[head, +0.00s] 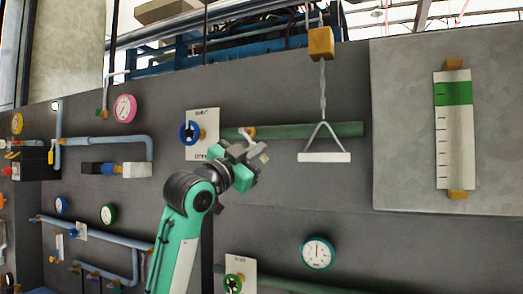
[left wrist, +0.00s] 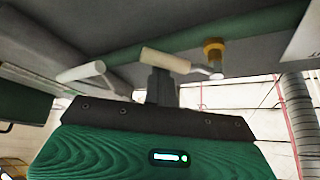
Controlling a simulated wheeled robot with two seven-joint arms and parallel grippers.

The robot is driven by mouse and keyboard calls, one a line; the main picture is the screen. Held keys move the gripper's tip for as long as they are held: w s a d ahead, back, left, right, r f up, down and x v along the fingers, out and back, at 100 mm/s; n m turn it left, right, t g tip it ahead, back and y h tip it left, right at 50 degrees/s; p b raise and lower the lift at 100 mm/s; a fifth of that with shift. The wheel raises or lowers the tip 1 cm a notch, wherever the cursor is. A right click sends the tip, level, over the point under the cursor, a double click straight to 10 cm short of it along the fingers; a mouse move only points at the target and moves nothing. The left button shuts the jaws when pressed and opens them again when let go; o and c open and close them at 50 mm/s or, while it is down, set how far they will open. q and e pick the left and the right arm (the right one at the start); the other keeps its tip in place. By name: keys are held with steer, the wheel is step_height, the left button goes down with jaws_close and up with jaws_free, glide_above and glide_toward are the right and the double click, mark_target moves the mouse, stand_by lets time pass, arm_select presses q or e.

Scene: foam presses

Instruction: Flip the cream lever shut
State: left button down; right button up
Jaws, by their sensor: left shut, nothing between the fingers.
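The cream lever (head: 249,132) shows small on the green pipe in the head view, just above my left gripper (head: 261,153). In the left wrist view the lever's cream grip (left wrist: 166,60) lies across the tip of my left gripper (left wrist: 162,82). A thin metal arm runs from the grip toward a brass collar (left wrist: 214,50) on the green pipe (left wrist: 125,52). My left gripper is shut and empty, close to the lever; I cannot tell if it touches. My right gripper is not in view.
A white pull bar (head: 324,157) hangs on a chain right of the gripper. A blue handwheel (head: 189,133) on a white plate is at its left. A pressure gauge (head: 317,252) sits lower right. The grey panel between them is bare.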

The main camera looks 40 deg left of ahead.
arm_select(q)
steer(key=a+m, duration=0.1)
steer(key=a+f+m+g+h+b, duration=0.1)
steer(key=a, duration=0.1)
steer(key=s+a+f+m, duration=0.1)
steer(key=shift+a+f+h, duration=0.15)
steer(key=shift+a+h, duration=0.05)
steer(key=shift+h, duration=0.2)
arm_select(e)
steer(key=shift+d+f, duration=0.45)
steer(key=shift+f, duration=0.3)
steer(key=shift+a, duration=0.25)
